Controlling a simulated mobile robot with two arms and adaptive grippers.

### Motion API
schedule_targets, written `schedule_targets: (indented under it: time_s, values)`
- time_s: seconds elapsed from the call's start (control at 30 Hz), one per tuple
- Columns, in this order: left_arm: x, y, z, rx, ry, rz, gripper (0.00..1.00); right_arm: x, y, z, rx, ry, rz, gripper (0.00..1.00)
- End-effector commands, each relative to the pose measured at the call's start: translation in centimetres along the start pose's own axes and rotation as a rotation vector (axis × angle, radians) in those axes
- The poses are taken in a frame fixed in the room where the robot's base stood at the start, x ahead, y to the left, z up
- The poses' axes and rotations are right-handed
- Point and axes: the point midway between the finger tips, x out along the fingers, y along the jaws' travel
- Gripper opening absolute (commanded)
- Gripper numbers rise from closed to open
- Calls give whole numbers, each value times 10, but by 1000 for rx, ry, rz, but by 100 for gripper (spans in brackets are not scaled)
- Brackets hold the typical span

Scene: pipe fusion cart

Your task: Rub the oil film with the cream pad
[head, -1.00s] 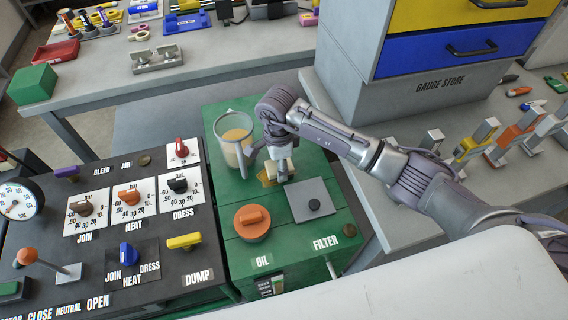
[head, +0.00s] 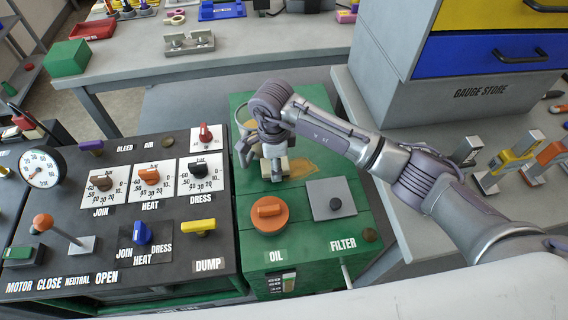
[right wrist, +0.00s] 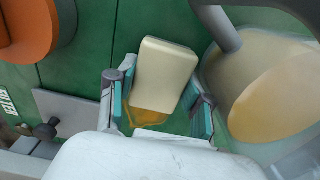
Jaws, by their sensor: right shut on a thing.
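The cream pad (right wrist: 166,72) is a pale block between the fingers of my right gripper (right wrist: 160,106), which is shut on it. In the head view my right gripper (head: 276,170) points down at the green cart top, and its fingers hide much of the pad. The oil film (head: 303,167) is an amber patch on the green top, showing to the right of the pad. In the right wrist view the oil film (right wrist: 147,118) shows beside the pad's near end. The pad looks at or very near the surface; exact contact cannot be told. My left gripper is not in view.
A clear jug of tan liquid (right wrist: 275,95) stands close beside the gripper. An orange oil cap (head: 268,213) and a grey filter plate (head: 331,199) are on the cart top. The black control panel (head: 110,255) lies to the left.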

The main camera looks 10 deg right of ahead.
Motion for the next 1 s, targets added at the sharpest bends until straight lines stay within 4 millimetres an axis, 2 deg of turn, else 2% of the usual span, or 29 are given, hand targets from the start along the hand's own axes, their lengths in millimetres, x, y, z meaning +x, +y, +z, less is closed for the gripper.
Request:
schedule_targets:
  time_s: [0.23, 0.6, 0.87, 1.0]
  values:
    - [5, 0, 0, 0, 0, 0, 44, 0, 0, -1, 2, 1, 1, 23]
    - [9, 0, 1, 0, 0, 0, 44, 3, 0, -32, 3, 4, 1, 23]
    - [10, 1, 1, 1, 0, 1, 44, 4, 1, -43, 3, 6, 3, 23]
    - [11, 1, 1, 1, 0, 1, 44, 5, 1, -56, 6, 8, 4, 23]
